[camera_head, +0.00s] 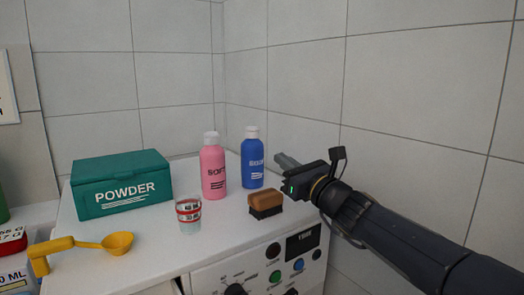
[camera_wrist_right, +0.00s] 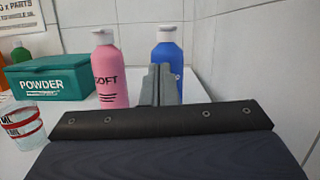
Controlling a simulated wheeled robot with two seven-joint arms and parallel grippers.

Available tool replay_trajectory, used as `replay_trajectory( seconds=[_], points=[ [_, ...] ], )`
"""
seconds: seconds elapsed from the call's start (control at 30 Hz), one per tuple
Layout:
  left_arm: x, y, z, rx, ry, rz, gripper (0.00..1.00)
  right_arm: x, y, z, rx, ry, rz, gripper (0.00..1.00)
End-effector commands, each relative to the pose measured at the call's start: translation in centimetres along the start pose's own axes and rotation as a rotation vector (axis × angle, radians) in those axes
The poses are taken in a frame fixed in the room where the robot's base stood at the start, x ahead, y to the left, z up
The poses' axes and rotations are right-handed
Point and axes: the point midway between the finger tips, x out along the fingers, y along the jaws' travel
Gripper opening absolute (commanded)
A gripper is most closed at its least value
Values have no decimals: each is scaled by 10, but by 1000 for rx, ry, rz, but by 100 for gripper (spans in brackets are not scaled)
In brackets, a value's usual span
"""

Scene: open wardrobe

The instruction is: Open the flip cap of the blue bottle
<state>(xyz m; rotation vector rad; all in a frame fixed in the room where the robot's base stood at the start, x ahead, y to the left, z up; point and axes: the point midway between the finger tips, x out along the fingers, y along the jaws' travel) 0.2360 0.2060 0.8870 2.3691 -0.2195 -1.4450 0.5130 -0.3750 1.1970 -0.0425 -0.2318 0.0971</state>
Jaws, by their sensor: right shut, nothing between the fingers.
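The blue bottle (camera_head: 252,162) stands upright near the back of the white top, by the tiled wall. Its white cap (camera_head: 252,132) looks closed in the head view. In the right wrist view the blue bottle (camera_wrist_right: 169,56) is behind my fingers, which hide its lower middle. My right gripper (camera_head: 282,160) is shut and empty, to the right of the bottle in the head view and apart from it as far as I can tell. Its fingers also show in the right wrist view (camera_wrist_right: 160,85). My left gripper is not in view.
A pink bottle (camera_head: 213,170) stands just left of the blue one. A brown brush (camera_head: 265,203) lies in front. A cup (camera_head: 188,214), a green powder box (camera_head: 120,185) and a yellow scoop (camera_head: 117,243) are further left. The tiled wall (camera_head: 420,90) bounds the right side.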

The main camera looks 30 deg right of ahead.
Motion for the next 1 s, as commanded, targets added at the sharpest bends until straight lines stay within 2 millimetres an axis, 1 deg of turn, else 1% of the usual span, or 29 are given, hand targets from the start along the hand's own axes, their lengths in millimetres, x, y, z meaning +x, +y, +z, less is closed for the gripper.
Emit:
replay_trajectory(
  seconds=[0.07,0.17,0.27,0.5,0.6,0.7,0.8,1.0],
  points=[
    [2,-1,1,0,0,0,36,4,-8,-1,43,-10,-22,0],
    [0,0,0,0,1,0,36,13,-10,1,56,-13,-28,0],
    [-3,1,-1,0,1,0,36,28,-10,1,55,-12,-27,0],
    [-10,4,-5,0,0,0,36,72,-10,3,54,-13,-24,0],
    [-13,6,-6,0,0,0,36,87,-10,3,51,-12,-24,0],
    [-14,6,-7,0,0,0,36,96,-11,2,51,-12,-25,0],
    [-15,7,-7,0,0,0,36,101,-11,2,51,-13,-26,0],
    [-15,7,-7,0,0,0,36,103,-11,2,50,-13,-26,0]
  ],
)
